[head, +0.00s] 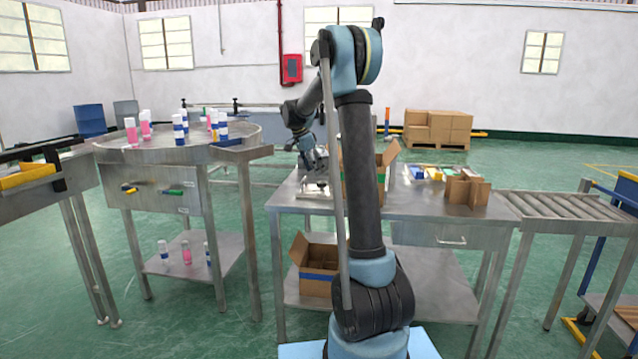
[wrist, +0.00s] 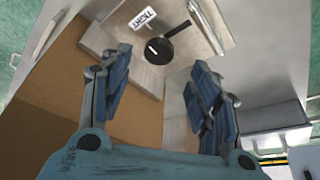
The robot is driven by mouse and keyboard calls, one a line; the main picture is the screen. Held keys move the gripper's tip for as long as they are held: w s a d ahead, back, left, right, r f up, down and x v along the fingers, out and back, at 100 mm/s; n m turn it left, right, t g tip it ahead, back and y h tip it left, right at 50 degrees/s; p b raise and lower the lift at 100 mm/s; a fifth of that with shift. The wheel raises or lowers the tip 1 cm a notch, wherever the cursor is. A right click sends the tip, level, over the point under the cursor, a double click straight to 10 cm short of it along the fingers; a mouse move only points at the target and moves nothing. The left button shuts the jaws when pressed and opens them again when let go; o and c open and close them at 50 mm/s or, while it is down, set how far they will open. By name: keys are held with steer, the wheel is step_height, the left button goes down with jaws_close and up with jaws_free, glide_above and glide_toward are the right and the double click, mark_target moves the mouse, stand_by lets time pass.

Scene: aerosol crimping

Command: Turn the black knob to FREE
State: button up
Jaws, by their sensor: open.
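The black knob (wrist: 168,46) shows in the wrist view on a pale metal plate (wrist: 205,25), beyond my fingertips. It is round, with a stub toward the upper right and a short white mark on its left part. A white label (wrist: 142,20) beside it has dark letters, possibly TIGHT. I cannot make out a FREE label. My gripper (wrist: 160,80) is open, with its two blue fingers apart and nothing between them; the knob lies ahead of the gap. In the head view my gripper (head: 314,160) is over the left end of the metal table (head: 405,208); the knob cannot be made out there.
A cardboard box (head: 386,165) stands open right beside my gripper. A cardboard divider (head: 466,188) and small coloured items lie farther right. A roller conveyor (head: 560,206) adjoins the table. A round metal table (head: 110,151) with coloured cans stands left.

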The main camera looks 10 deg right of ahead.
mark_target(321, 183)
steer(key=x, duration=0.6)
steer(key=shift+d+f, duration=0.15)
steer(key=shift+f, duration=0.15)
steer(key=c, duration=1.1)
